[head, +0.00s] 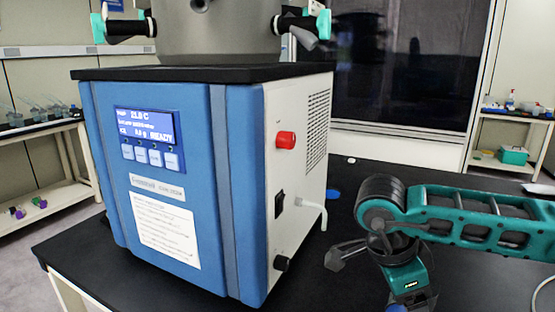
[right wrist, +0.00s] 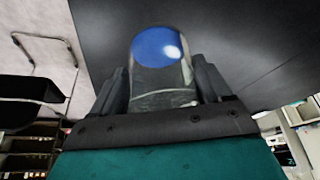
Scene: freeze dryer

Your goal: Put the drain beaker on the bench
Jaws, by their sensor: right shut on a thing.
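The drain beaker (right wrist: 163,85) is a clear, rounded vessel with a bright blue disc at its far end in the right wrist view. I cannot tell whether the blue is part of it or something seen through it. My right gripper (right wrist: 162,76) is shut on the beaker, one dark finger on each side. In the head view my right arm reaches in from the right and its wrist is over the bench (head: 350,285); the fingertips and beaker are hidden below the frame. The dark bench top also fills much of the wrist view. My left gripper is not in view.
The blue and white freeze dryer (head: 185,190) stands on the bench to the left of my right arm. A white drain tube (head: 314,205) sticks out from its side. A small blue round thing (head: 333,194) lies beside it. Black bench top shows between dryer and arm.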

